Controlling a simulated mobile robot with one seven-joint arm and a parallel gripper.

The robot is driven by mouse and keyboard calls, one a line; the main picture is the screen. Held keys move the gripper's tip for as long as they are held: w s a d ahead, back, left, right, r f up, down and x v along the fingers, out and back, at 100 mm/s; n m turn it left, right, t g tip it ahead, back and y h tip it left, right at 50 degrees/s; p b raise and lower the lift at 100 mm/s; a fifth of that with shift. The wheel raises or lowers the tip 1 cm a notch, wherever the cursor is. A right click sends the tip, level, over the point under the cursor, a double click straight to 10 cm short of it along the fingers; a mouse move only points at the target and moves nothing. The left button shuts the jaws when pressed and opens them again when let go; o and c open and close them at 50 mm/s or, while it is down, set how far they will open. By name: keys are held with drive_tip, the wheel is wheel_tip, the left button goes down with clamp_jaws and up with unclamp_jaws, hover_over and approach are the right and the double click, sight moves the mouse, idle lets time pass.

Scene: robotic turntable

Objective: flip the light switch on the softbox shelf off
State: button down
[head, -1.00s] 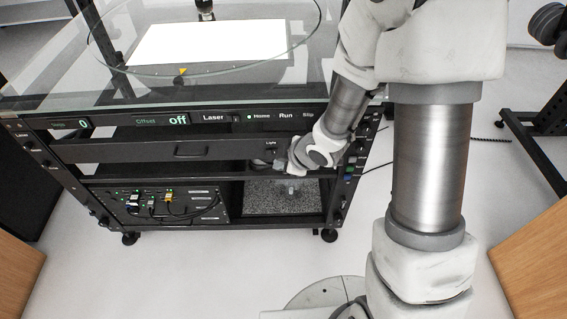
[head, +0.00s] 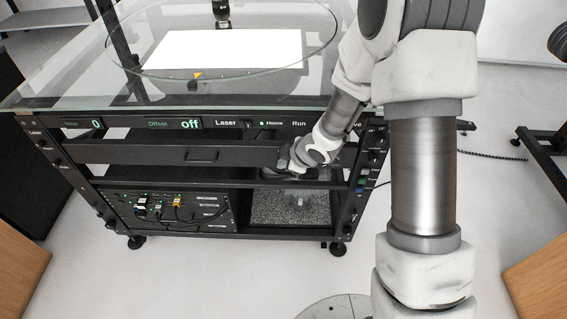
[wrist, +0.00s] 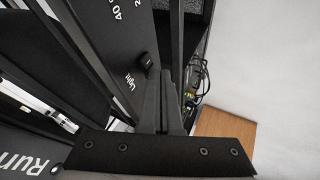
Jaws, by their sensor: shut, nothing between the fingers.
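The softbox shelf (head: 150,154) is a black panel with a small handle, below the lit control strip. In the wrist view a small black light switch (wrist: 147,63) sticks out of its face beside the white word "Light". My gripper (head: 285,160) is at the right part of the shelf front. In the wrist view my gripper (wrist: 166,78) is shut and empty, with its tips just right of the switch. I cannot tell whether they touch it. In the head view my gripper and wrist hide the switch.
The control strip (head: 150,124) runs above the shelf. A patch panel with cables (head: 165,208) and a speckled bay (head: 275,208) lie below. The floor in front is clear.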

drive_tip(key=shift+w, duration=0.25)
drive_tip(key=shift+a, duration=0.15)
drive_tip(key=shift+a+b, duration=0.3)
drive_tip(key=shift+a, duration=0.45)
drive_tip(key=shift+s, duration=0.15)
